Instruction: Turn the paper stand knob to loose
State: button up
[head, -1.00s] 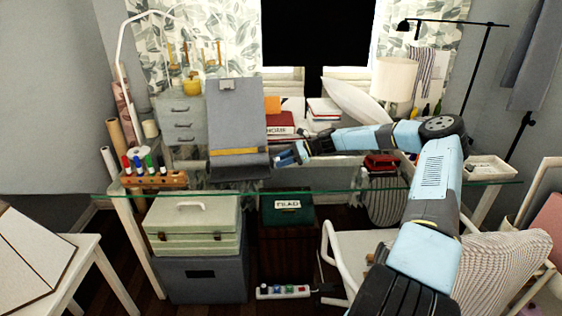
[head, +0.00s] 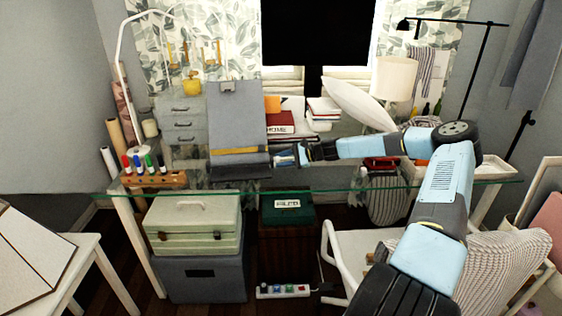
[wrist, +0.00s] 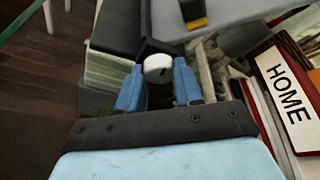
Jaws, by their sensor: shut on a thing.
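The paper stand (head: 235,115) is a grey board with a yellow strip (head: 233,150) across its lower part, standing on the glass desk. Its knob (wrist: 158,68) is a small white round piece at the stand's side in the wrist view. My gripper (head: 285,157) is at the right side of the stand's lower end. In the wrist view, the two blue fingers of my gripper (wrist: 158,88) are on either side of the knob, shut on it. The stand's grey board (wrist: 235,14) and a piece of the yellow strip show at the top of the wrist view. In the head view the fingers hide the knob.
A red HOME book (head: 281,130) and stacked books lie just behind my gripper; the book is also at right in the wrist view (wrist: 288,100). A marker rack (head: 153,180) stands left of the stand. A white lamp (head: 393,78) is at the back right.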

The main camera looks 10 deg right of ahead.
dwell(0.4)
jog(key=o, duration=1)
jog(key=v, duration=1.4)
jog(key=shift+a, duration=0.1)
